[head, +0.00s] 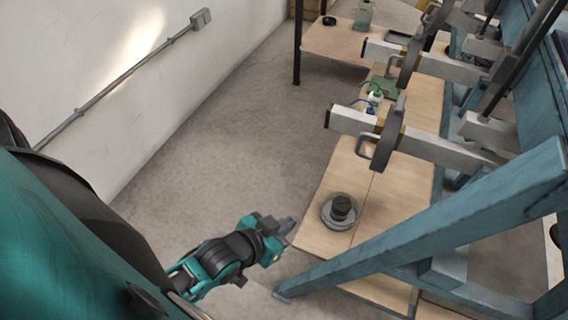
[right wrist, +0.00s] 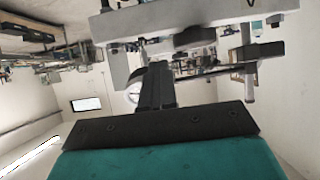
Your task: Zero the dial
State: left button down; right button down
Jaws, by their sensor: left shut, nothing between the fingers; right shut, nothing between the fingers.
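A round grey base with a black knob on top (head: 341,210) stands on the wooden board in the head view. I cannot tell whether it is the dial; no scale or pointer is readable. My left gripper (head: 288,227) is shut and empty, to the left of the knob and apart from it. My right gripper (right wrist: 157,72) is shut in the right wrist view, with nothing seen between its fingers. A pale round face (right wrist: 132,94) shows just left of those fingers, partly hidden by them; its markings are too small to read.
A blue steel frame (head: 455,205) slants across the right side. Lever arms with grey handles (head: 384,138) hang over the wooden board (head: 331,178). Small bottles (head: 375,98) stand farther back. Concrete floor (head: 240,150) is clear left of the board, up to a white wall (head: 110,75).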

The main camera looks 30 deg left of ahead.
jog(key=v, duration=0.6)
jog(key=shift+w+r, duration=0.2)
jog(key=shift+r, duration=0.15)
jog(key=shift+a, duration=0.1)
